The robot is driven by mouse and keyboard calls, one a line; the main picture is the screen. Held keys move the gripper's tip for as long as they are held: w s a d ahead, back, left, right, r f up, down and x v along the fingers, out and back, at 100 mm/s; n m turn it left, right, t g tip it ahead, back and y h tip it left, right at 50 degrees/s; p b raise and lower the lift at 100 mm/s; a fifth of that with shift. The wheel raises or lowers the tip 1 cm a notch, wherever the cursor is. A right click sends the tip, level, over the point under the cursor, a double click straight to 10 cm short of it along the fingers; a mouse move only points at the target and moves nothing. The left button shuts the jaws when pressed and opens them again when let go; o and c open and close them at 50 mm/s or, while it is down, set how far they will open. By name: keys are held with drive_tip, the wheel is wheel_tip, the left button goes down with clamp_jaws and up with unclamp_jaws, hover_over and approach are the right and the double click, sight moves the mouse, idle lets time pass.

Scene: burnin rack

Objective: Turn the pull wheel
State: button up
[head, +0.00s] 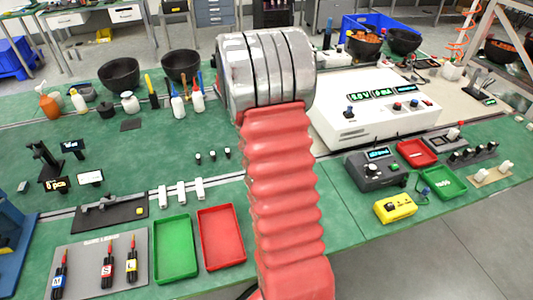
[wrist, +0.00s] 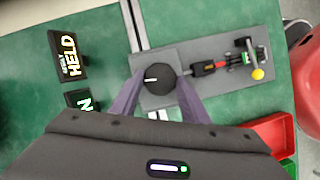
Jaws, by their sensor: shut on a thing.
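The pull wheel (wrist: 164,72), round and black with a white mark on its face, sits at the left end of a grey plate (wrist: 175,49) in the wrist view. My gripper (wrist: 158,82) is around it, one purple-grey finger on each side, shut on the wheel. To the right on the same plate are a black and red block (wrist: 203,68) and a metal clamp with a yellow knob (wrist: 257,74). In the head view my red arm covers this spot, so the wheel and my gripper are hidden there.
Two dark signs, one reading HELD (wrist: 68,55), stand left of the plate. A red tray (wrist: 270,130) is at its lower right. In the head view a red tray (head: 221,236) and a green tray (head: 175,247) lie left of my arm, and a dark display box (head: 375,172) right.

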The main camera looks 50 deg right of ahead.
drive_tip(key=shift+a+n+t+h, duration=0.15)
drive_tip(key=shift+n+t+h, duration=0.2)
drive_tip(key=shift+n, duration=0.75)
drive_tip(key=o, duration=1.1)
drive_tip(key=shift+c, duration=0.2)
drive_tip(key=v, duration=1.3)
drive_tip(key=shift+a+r, duration=0.15)
drive_tip(key=shift+r, duration=0.15)
